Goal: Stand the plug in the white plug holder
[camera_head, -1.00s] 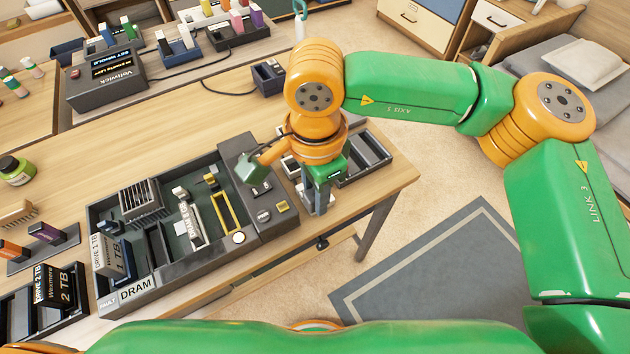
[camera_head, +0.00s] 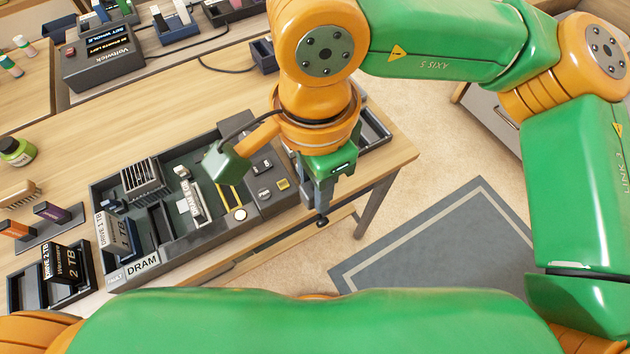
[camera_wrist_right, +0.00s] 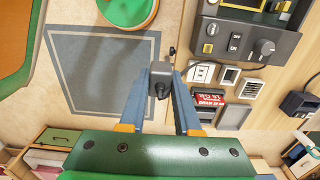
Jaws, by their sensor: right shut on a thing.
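In the right wrist view, my right gripper (camera_wrist_right: 166,100) is shut on a dark grey plug (camera_wrist_right: 160,82), which sits between the fingertips. In the head view, the right gripper (camera_head: 322,203) points down at the table's front right edge, and the plug cannot be made out there. A white piece with dark slots (camera_wrist_right: 201,72), which looks like the white plug holder, lies to the right of the plug in the wrist view, apart from it. In the head view the arm hides that spot. My left gripper is not in view.
A grey control panel with knobs and switches (camera_wrist_right: 245,32) lies beside the slotted piece. A red display block (camera_wrist_right: 211,97) is near it. In the head view, a dark tray of parts (camera_head: 165,262) fills the front of the table. Bare wood (camera_head: 120,140) lies behind it.

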